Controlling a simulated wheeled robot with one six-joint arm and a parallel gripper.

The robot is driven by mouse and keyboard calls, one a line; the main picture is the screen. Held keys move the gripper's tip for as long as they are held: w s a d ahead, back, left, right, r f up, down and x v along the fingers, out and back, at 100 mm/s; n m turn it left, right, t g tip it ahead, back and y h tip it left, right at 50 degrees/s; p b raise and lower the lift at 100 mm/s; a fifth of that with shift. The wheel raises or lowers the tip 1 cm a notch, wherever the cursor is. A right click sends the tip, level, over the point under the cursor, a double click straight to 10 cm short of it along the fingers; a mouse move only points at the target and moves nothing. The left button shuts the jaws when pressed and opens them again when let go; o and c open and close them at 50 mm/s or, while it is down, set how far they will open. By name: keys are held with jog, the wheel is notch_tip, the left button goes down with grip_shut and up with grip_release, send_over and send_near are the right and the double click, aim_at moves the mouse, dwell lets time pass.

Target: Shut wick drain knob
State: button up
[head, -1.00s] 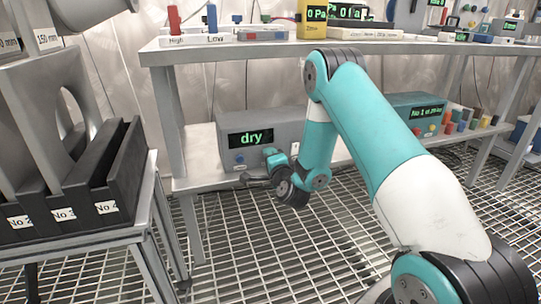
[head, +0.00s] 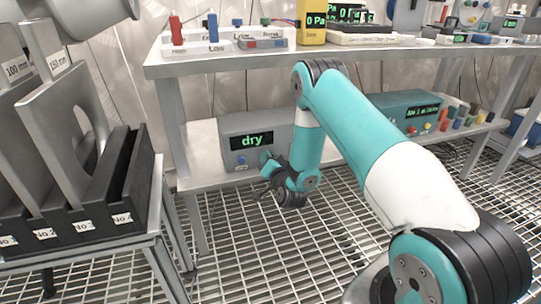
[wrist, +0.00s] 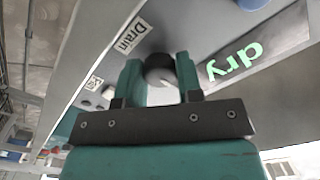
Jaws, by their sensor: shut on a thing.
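The grey wick box (head: 228,125) stands on the lower shelf, with a green "dry" on its display (head: 251,141). In the wrist view the display (wrist: 236,62) is upside down. A round dark knob with a pale face (wrist: 158,70) sits beside the label "Drain" (wrist: 131,36). My gripper (wrist: 161,68) is shut on this knob, one teal finger on each side.
A blue knob (head: 241,160) is on the box front below the display. A teal box (head: 408,112) stands further right on the lower shelf. A rack of plates (head: 95,205) is at the left.

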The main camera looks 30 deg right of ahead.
jog(key=shift+s+n, duration=0.1)
jog(key=shift+n, duration=0.2)
dwell(0.4)
jog(key=o, duration=0.9)
